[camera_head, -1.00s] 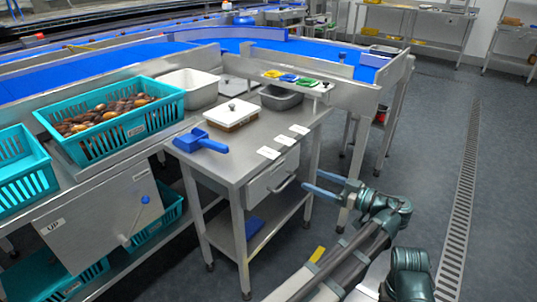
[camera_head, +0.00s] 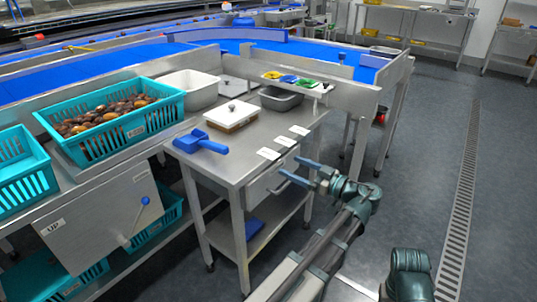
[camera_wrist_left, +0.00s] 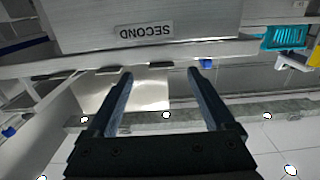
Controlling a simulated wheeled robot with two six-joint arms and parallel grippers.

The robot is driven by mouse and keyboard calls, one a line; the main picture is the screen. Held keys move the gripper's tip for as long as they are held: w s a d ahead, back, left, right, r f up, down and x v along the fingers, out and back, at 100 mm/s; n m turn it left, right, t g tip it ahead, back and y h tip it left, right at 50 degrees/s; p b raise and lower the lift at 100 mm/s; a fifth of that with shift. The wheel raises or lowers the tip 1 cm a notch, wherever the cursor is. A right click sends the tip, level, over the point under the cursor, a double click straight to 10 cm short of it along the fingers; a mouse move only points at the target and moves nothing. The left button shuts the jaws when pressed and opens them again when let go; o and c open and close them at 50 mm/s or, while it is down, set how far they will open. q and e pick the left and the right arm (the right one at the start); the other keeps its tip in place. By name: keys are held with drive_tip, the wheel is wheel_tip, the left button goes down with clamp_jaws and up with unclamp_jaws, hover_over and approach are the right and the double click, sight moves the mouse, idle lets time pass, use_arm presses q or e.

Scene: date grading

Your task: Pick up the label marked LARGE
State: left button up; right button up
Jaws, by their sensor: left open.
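Three white labels lie in a row near the right edge of the steel table: a near one (camera_head: 268,153), a middle one (camera_head: 285,141) and a far one (camera_head: 299,130). Their print is too small to read, so I cannot tell which is marked LARGE. My left gripper (camera_head: 288,166) is open and empty, beside the table's right edge, near the labels but apart from them. My right gripper is not in view.
A drawer front under the tabletop carries a SECOND plate (camera_wrist_left: 145,32), upside down in the wrist view. A teal date crate (camera_head: 110,120) stands left. Floor right is clear.

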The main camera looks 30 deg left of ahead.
sight(268, 154)
use_arm(q)
drive_tip(key=shift+a, duration=0.1)
drive_tip(key=a, duration=0.5)
drive_tip(key=shift+w+r+p, duration=0.1)
drive_tip(key=shift+r+p, duration=0.3)
clamp_jaws()
drive_tip(key=shift+r, duration=0.15)
